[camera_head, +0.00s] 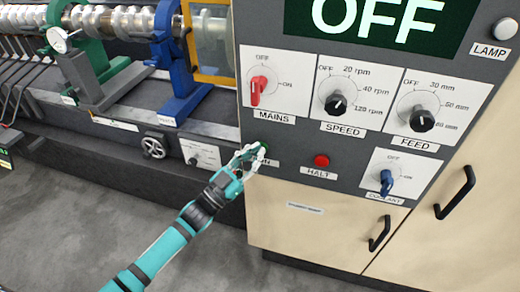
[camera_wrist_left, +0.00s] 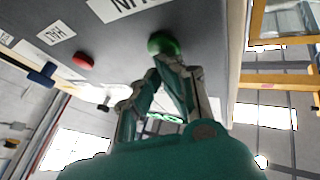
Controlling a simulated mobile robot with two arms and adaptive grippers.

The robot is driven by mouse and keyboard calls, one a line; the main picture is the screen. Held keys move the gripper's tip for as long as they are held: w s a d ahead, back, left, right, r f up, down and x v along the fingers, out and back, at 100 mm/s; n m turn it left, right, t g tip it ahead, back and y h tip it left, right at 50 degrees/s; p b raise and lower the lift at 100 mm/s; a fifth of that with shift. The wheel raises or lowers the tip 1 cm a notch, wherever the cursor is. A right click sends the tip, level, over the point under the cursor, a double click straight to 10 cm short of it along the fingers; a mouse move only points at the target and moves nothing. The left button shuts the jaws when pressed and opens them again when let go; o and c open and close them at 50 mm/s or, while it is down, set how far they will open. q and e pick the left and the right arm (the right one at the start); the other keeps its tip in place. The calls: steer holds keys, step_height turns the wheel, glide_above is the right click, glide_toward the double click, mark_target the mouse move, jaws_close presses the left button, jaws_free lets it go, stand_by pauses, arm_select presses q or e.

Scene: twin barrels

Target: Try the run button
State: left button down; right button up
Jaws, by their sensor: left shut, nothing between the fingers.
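The green run button (camera_wrist_left: 163,43) sits on the dark control panel, and in the left wrist view my left gripper (camera_wrist_left: 165,66) has its fingertips right at it. In the head view the left gripper (camera_head: 258,152) is shut and covers most of the run button and part of its label; a bit of green (camera_head: 263,147) shows at the fingertips. The fingers look in contact with the button or very close; I cannot tell if it is pressed in. The display (camera_head: 380,22) above reads OFF. My right gripper is in neither view.
The red halt button (camera_head: 321,160) is right of run; it also shows in the wrist view (camera_wrist_left: 83,60). Above are the red mains switch (camera_head: 259,88), speed knob (camera_head: 336,104) and feed knob (camera_head: 422,119). The blue coolant knob (camera_head: 386,182) is lower right. A machine bed with a handwheel (camera_head: 154,147) lies left.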

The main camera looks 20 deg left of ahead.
arm_select(q)
steer(key=shift+s, duration=0.1)
steer(key=shift+s+p, duration=0.4)
steer(key=shift+s, duration=0.45)
steer(key=s+p, duration=0.2)
steer(key=s, duration=0.3)
steer(key=shift+a, duration=0.1)
steer(key=shift+w+f, duration=0.1)
steer(key=shift+f, duration=0.05)
stand_by(0.5)
